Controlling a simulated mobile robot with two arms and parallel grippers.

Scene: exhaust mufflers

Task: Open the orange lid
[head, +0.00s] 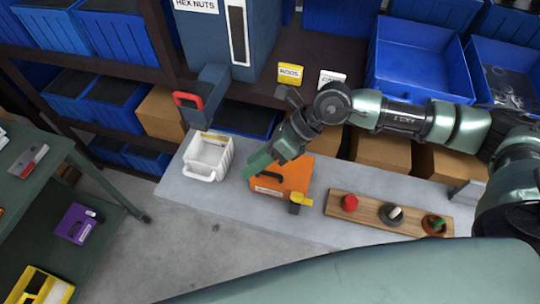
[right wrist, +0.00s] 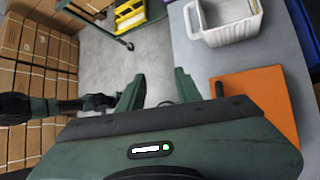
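The orange lid (head: 291,176) is a flat orange panel on the grey bench, with a pale label near its front edge. I see no gap under it, but my arm covers part of it. It also shows in the right wrist view (right wrist: 262,98), at the right. My right gripper (head: 258,168) is over the lid's left side, partly hiding it; in the right wrist view its two fingers (right wrist: 158,90) are spread with nothing between them. I cannot tell whether it touches the lid. A dark arm-like part at the left of the wrist view seems my left arm; its gripper is unclear.
A white bin (head: 208,156) stands left of the lid. A small yellow-topped block (head: 298,202) is at its front right edge. A wooden board (head: 376,214) with several round pieces lies to the right. Blue bins (head: 416,62) fill the shelf behind.

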